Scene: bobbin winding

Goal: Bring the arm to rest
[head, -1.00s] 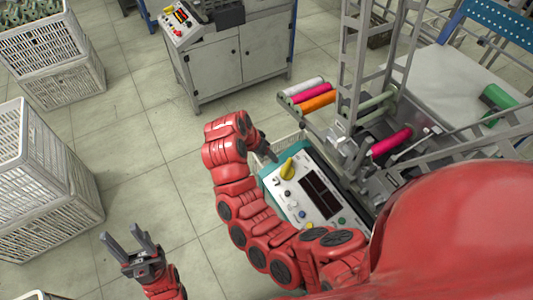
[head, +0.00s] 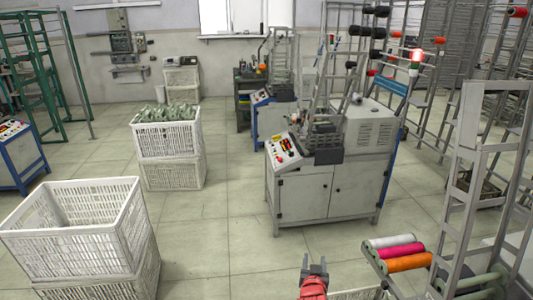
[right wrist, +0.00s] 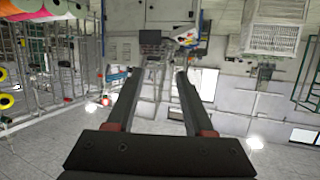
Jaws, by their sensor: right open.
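My right gripper (head: 314,262) shows at the bottom of the head view, with its grey fingers pointing up in the picture and a bit of my red arm below. In the right wrist view the same gripper (right wrist: 160,75) has its two dark fingers spread apart, with nothing between them. It is open, empty and clear of any object. The rest of my right arm is below the head view. My left gripper is not in view.
A grey winding machine (head: 310,195) stands ahead. White crates (head: 70,260) are stacked at the left, more (head: 172,172) behind. Floor between crates and machine is clear.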

